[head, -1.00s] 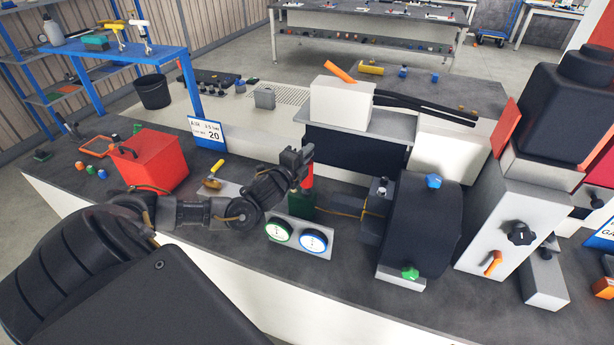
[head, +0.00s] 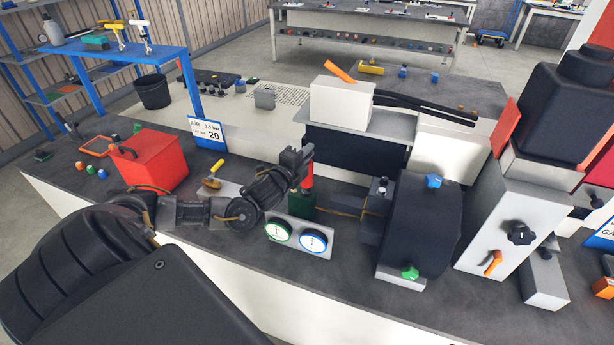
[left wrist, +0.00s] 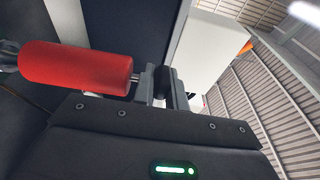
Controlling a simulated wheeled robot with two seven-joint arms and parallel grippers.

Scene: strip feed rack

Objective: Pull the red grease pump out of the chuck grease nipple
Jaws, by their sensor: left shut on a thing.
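The red grease pump (head: 307,176) stands upright just above a dark green block (head: 302,204) in the middle of the bench. In the left wrist view its red barrel (left wrist: 78,68) lies to the left, with a short metal rod and black handle at its right end. My left gripper (head: 296,160) is at the top of the pump, and its fingers (left wrist: 163,84) are shut on that black handle. A grey fitting (left wrist: 8,55) shows at the barrel's far end. I cannot tell whether it sits in the nipple, which I cannot make out. My right gripper is out of view.
Two round gauges (head: 296,237) stand just in front of the green block. A dark machine unit (head: 425,225) with blue and green knobs is to the right. A white box (head: 341,101) stands behind, and a red box (head: 150,160) is at the left.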

